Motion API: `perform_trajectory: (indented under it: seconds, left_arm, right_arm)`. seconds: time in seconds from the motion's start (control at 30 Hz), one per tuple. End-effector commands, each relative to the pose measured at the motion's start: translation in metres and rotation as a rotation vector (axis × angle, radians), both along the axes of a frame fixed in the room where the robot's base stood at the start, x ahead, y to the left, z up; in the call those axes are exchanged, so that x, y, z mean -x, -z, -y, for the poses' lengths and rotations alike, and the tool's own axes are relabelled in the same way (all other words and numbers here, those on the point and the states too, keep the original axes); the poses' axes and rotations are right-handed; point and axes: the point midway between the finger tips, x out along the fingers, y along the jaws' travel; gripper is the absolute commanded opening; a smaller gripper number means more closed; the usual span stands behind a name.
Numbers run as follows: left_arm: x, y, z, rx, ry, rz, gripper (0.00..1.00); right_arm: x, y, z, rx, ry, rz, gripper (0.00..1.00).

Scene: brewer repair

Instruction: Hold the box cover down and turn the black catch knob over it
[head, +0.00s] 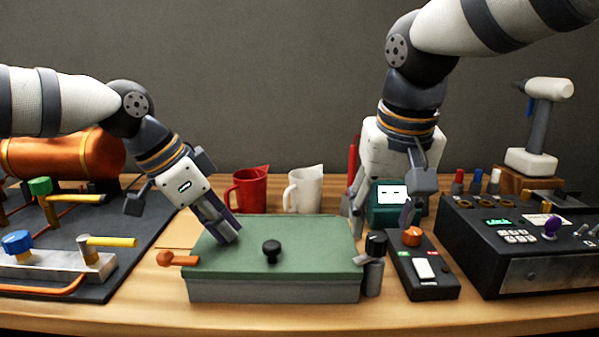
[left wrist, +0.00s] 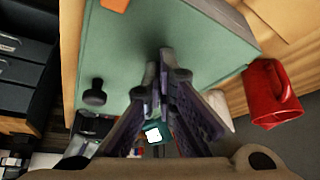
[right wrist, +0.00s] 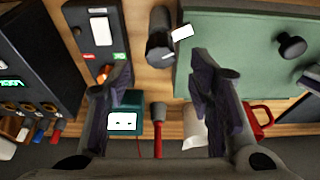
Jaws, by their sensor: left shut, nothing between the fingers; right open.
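The grey box (head: 275,290) has a green cover (head: 320,235) lying flat on it, with a black round handle (head: 271,248) in its middle. My left gripper (head: 232,238) is shut and empty, its tips at the cover's left part, seemingly touching it. The black catch knob (head: 376,243) stands on a grey post at the box's right side. In the right wrist view the knob (right wrist: 158,38) has a pale tab (right wrist: 182,32) pointing at the cover's edge; I cannot tell how far it overlaps. My right gripper (head: 382,220) is open above and behind the knob, apart from it.
An orange catch (head: 178,260) sits at the box's left edge. A black switch box with an orange knob (head: 412,236) stands close on the right, beside a larger control panel (head: 530,245). Red (head: 248,190) and white (head: 304,190) jugs stand behind. Piping with valves is at left.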

Motion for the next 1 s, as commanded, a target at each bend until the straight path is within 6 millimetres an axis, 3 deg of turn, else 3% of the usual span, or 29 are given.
perform_trajectory:
  seconds: [0.27,1.0]
  left_arm:
    - [0.0001,0.0015,0.0000,-0.001,0.000,-0.003,0.00]
    - [0.0002,0.0015,-0.0001,-0.001,0.000,-0.003,0.00]
  right_arm:
    - [0.0000,-0.0002,0.0002,0.000,-0.009,-0.002,0.48]
    - [-0.0043,0.0002,0.0068,-0.004,-0.898,-0.001,0.48]
